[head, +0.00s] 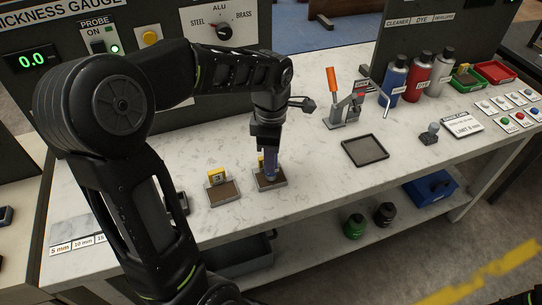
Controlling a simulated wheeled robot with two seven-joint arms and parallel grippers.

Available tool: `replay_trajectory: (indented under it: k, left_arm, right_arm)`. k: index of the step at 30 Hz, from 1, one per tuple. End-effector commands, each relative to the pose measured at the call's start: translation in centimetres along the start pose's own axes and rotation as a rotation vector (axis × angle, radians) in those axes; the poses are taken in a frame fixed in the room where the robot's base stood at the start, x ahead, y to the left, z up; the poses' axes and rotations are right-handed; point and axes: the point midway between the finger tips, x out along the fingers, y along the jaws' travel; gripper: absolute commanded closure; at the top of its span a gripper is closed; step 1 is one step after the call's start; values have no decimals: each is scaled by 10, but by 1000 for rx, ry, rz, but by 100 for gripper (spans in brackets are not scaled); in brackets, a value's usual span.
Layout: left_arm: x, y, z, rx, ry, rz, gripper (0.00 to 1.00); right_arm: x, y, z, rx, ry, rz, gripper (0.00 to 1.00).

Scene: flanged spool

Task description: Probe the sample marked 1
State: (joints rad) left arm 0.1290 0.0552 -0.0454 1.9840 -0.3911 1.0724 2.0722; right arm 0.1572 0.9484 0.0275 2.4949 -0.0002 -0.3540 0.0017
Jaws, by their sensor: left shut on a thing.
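My left gripper (267,148) points down and is shut on a slim blue-purple probe (271,166). The probe stands upright over the tray (276,183) at the right of the sample row; I cannot tell whether its tip touches the surface. This tray's yellow tag is mostly hidden behind the probe, so its number is unreadable. To its left is a second sample tray (223,194) with a yellow tag (217,176), its digit too small to read surely. A third dark piece (183,203) is partly hidden by my left arm. My right gripper is not in view.
The thickness gauge display (32,59) reads 0.0. The probe switch (97,46) has a green light beside it. The material dial (222,30) stands among STEEL, ALU and BRASS. An orange-handled clamp (344,105), an empty dark tray (365,150) and several bottles stand to the right.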

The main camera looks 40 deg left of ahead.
Motion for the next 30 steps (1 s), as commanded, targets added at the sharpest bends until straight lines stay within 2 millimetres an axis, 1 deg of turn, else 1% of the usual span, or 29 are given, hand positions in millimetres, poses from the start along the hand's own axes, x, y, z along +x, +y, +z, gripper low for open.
replay_trajectory:
  k: [19,30]
  left_arm:
    - [8,0,0,0,0,0,100]
    - [8,0,0,0,0,0,100]
  right_arm:
    - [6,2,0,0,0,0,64]
    - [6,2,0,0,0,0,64]
